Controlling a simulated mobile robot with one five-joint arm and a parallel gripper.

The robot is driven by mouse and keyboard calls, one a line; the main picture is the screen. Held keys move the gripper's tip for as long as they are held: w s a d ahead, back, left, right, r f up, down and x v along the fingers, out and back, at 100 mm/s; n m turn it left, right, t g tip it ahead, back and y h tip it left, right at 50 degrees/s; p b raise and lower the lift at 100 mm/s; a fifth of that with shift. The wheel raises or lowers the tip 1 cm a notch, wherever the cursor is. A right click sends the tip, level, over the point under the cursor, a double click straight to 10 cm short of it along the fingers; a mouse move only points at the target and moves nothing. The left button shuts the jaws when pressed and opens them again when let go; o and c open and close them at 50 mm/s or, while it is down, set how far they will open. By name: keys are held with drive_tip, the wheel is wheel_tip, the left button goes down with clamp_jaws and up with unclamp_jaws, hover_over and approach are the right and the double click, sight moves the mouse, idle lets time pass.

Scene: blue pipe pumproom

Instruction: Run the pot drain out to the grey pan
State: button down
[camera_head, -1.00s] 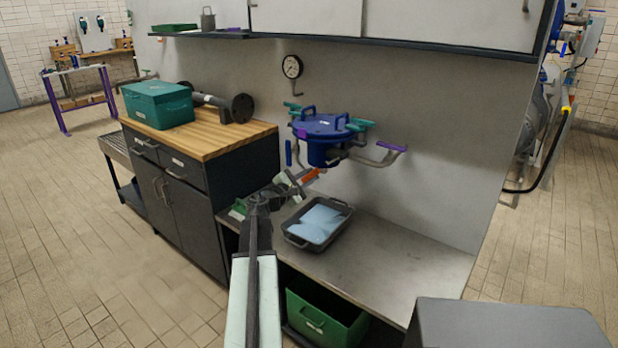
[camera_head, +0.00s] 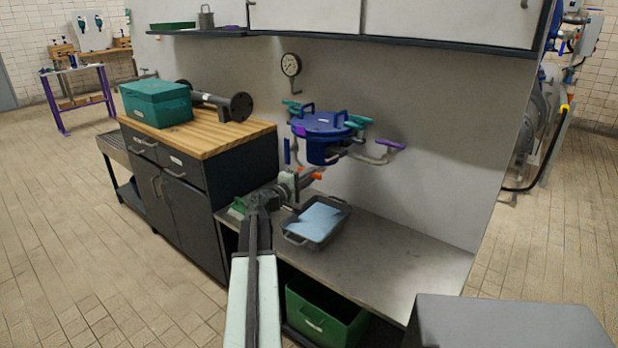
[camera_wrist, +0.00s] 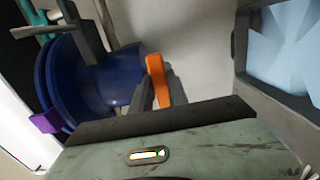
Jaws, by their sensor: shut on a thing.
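The blue pot (camera_head: 322,150) is mounted at the wall on pipes, its lid on. Below it, an orange lever (camera_head: 317,176) sits at the drain; the lever also shows in the wrist view (camera_wrist: 158,80) against a dark gripper finger. My gripper (camera_head: 303,179) is shut on the orange lever and hides part of it. The grey pan (camera_head: 291,239) stands on the bench just below and right of my gripper, with something light blue in it. Its rim also shows in the wrist view (camera_wrist: 239,45). Whether anything flows from the drain cannot be told.
Teal and purple handles (camera_head: 391,145) stick out around the pot. A gauge (camera_head: 291,65) hangs above. A wood-topped cabinet (camera_head: 205,145) with a green box (camera_head: 157,103) stands left. A green bin (camera_head: 325,315) is under the bench (camera_head: 410,245), whose right part is clear.

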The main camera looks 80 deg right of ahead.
drive_tip(key=shift+f+m, duration=0.1)
drive_tip(key=shift+m, duration=0.2)
drive_tip(key=c, duration=1.3)
unclamp_jaws()
drive_tip(key=shift+a, duration=0.1)
drive_tip(key=v, duration=0.7)
drive_tip(key=shift+w+a, duration=0.25)
drive_tip(key=shift+a, duration=0.05)
